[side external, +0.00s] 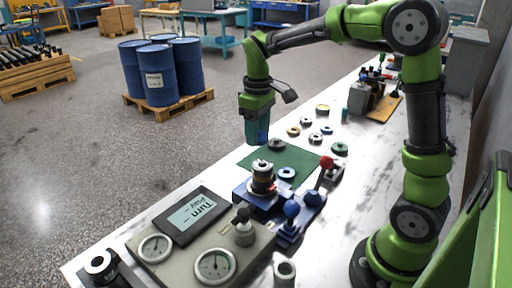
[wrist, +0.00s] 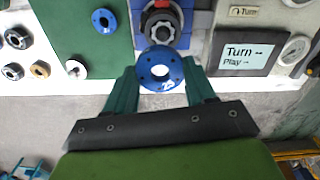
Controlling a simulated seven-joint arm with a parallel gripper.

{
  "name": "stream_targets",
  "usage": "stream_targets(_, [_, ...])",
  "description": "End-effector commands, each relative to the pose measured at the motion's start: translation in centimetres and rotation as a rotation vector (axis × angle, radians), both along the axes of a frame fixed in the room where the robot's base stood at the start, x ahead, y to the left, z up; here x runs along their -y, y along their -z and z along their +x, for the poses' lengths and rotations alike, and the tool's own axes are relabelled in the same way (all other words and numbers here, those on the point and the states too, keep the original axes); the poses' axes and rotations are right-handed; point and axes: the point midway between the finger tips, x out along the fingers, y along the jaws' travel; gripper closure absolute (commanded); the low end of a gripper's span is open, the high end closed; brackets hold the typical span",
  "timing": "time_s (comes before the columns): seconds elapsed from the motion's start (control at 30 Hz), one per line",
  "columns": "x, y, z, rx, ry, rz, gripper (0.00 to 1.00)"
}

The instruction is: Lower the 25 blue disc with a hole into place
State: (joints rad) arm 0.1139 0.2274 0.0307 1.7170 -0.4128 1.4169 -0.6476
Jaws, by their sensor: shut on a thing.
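My gripper (side external: 258,138) is shut on a blue disc with a hole (wrist: 160,69), which sits between the two teal fingers in the wrist view. In the side view the held disc is mostly hidden by the fingers. The motor stack (side external: 263,178), with dark and pale rings, stands upright on a blue base near the green mat. It also shows at the top of the wrist view (wrist: 161,22), just beyond the held disc. In the side view my gripper is above and behind the stack, apart from it. A second blue disc (side external: 287,173) lies on the mat.
A gauge panel (side external: 200,250) with a display is in front.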

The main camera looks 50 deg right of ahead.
Motion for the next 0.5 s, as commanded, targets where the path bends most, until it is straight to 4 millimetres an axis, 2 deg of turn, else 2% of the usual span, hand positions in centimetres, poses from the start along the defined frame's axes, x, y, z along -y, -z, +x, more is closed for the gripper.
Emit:
stream_targets(0.03, [-0.3,0.2,-0.9,0.001,-0.029,-0.001,0.84])
stream_targets(0.17, [-0.6,1.1,-2.0,-0.001,-0.072,0.001,0.84])
stream_targets(0.5, [-0.5,3.2,-2.0,0.000,-0.095,0.001,0.84])
